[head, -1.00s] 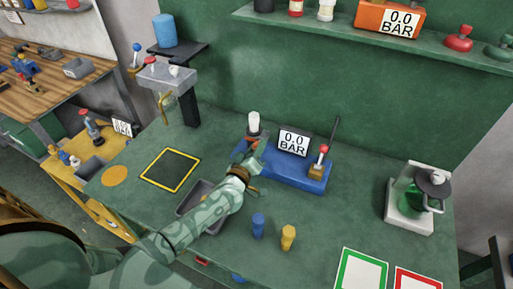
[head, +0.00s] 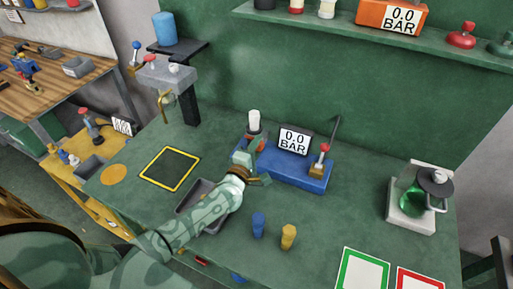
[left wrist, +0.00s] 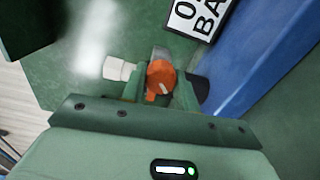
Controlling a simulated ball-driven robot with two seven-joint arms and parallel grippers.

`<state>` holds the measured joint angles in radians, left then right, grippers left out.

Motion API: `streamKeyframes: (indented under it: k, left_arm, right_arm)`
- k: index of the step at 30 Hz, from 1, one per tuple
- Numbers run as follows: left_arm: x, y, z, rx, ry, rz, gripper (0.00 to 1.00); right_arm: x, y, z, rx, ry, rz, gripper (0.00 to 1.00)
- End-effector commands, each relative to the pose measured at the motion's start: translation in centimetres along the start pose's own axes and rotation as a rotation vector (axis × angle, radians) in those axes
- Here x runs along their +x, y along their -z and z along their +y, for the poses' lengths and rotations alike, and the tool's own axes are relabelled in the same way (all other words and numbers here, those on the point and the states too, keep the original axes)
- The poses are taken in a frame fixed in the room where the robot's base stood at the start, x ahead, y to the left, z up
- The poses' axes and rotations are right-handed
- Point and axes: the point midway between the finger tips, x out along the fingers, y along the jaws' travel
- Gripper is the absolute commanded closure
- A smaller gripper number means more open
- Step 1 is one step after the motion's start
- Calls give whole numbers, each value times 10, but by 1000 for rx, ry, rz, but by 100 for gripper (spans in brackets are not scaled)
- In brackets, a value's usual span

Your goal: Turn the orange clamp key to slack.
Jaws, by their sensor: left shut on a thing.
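The orange clamp key (left wrist: 161,78) sits between the two green fingers of my left gripper (left wrist: 160,92) in the left wrist view. The fingers are shut on it, one on each side, and a pale mark shows on its face. In the head view my left gripper (head: 250,166) is at the left end of the blue test stand (head: 298,176), mostly covering the key; a bit of orange shows behind it. A white-topped cylinder (head: 254,121) stands upright just behind the gripper. The stand's gauge (head: 294,140) reads 0.0 BAR. My right gripper is out of view.
A grey tray (head: 186,209) lies under my left forearm. A blue peg (head: 258,225) and a yellow peg (head: 288,236) stand in front of the stand. A red-knobbed lever (head: 324,149) is at the stand's right end.

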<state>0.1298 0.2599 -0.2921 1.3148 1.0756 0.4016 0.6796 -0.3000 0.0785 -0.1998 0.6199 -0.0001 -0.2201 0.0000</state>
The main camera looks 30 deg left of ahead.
Motion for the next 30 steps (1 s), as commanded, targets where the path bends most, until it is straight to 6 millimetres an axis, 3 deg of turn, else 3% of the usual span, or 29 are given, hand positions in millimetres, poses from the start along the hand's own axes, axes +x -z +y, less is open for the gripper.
streamKeyframes:
  k: [9,25,26,27,30]
  left_arm:
    - [-1,0,-2,-112,3,0,93]
    - [-1,0,-2,-133,3,0,93]
    - [-1,0,-2,-133,3,0,62]
    - [-1,0,-2,-132,3,0,50]
    - [0,0,-2,-132,2,0,48]
  right_arm:
    - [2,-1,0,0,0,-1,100]
    - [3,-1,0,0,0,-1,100]
    - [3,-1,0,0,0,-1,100]
    - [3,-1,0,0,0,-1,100]
    - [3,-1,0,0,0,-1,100]
